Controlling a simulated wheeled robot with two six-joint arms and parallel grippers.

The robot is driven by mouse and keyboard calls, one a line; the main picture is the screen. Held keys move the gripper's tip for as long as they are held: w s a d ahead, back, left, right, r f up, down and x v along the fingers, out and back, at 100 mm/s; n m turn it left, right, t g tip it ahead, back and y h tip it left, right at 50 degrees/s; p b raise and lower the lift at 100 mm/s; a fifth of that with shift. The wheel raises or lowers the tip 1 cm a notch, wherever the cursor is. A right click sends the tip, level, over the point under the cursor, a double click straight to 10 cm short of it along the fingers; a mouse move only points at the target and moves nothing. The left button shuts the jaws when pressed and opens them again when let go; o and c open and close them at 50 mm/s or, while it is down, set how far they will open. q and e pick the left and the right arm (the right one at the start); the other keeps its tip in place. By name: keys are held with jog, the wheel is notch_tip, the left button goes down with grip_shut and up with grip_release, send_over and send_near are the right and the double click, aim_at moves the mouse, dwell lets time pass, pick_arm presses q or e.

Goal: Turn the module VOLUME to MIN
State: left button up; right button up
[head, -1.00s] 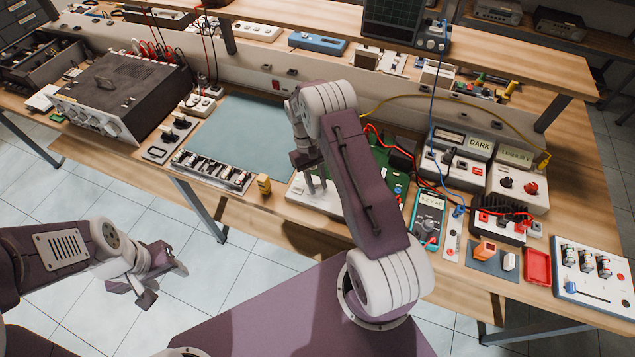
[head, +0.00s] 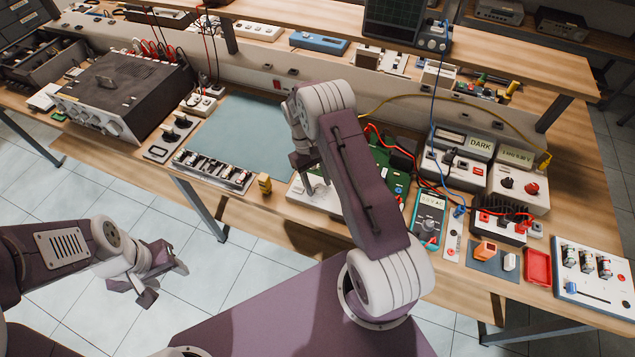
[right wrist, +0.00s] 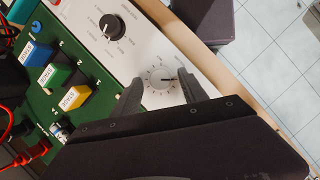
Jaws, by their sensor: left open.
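The module is a green board (right wrist: 75,70) with a white panel (right wrist: 140,40), partly behind my right arm in the head view (head: 333,203). The lettering around both is too small to read. My right gripper (right wrist: 160,85) has its fingers apart, one on each side of the pale knob, with narrow gaps seeming to show. It also shows over the panel in the head view (head: 317,190). My left gripper (head: 165,280) is open and empty over the floor.
Blue, green and yellow blocks (right wrist: 74,98) and red leads stand on the board. The bench's front edge runs close by the panel.

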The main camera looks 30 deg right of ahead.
jog(key=b+v, duration=0.1)
jog(key=v, duration=0.8)
dwell(0.3)
